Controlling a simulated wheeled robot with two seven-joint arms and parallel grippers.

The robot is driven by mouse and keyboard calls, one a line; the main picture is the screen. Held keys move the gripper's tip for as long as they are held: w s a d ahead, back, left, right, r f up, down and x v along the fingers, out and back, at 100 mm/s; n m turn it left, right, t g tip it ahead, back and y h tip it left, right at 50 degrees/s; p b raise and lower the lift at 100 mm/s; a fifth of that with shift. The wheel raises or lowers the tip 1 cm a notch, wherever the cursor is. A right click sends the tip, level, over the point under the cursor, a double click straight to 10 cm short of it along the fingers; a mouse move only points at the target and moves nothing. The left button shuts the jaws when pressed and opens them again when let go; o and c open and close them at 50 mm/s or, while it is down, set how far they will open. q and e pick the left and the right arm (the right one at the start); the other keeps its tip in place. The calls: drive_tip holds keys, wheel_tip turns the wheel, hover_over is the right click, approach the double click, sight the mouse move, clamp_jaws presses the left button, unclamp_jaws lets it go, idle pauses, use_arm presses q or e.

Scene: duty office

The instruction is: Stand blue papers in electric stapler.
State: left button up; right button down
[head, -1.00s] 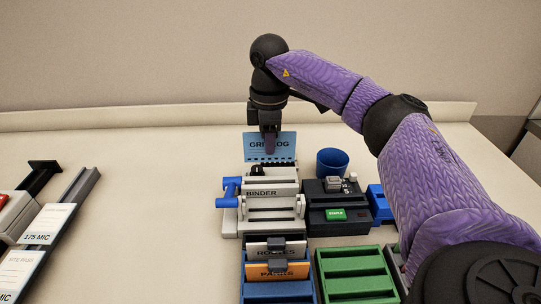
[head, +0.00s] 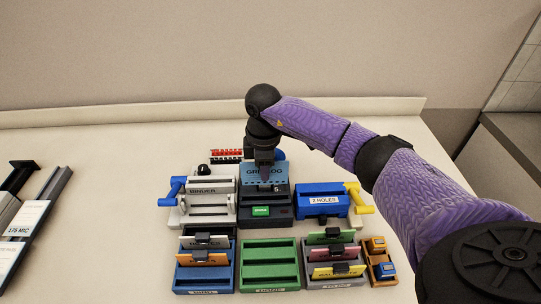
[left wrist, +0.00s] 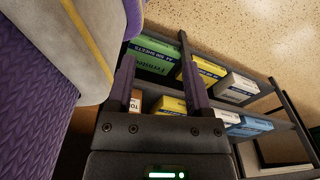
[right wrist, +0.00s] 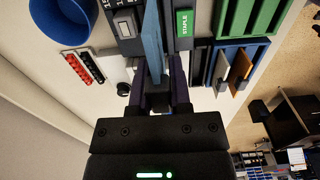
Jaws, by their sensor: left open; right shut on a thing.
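The blue papers (head: 262,172), lettered "GRID LOG" with holes along the lower edge, stand upright at the electric stapler (head: 283,213). The stapler is a dark box with a green "STAPLE" button. My right gripper (head: 264,160) is shut on the papers' top edge. In the right wrist view the papers (right wrist: 152,40) show nearly edge-on, running over the stapler (right wrist: 124,24). I cannot tell whether their lower edge is inside its slot or just above it. My left gripper (left wrist: 160,88) is open and empty, away from the desk, before a shelf.
The binder (head: 205,208) stands left of the stapler, the blue hole punch (head: 319,200) right. A green rack (head: 269,258) and card holders are in front. A blue cup (right wrist: 66,20) and red and black combs (head: 227,156) lie behind. Shelf boxes (left wrist: 240,88) face my left gripper.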

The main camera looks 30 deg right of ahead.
wheel_tip(320, 180, down, 8)
drive_tip(key=b, duration=0.7)
drive_tip(key=shift+r, duration=0.15)
drive_tip(key=shift+f, duration=0.35)
drive_tip(key=c, duration=0.7)
unclamp_jaws()
drive_tip(key=shift+o, duration=1.1)
drive_tip(key=shift+r, duration=0.1)
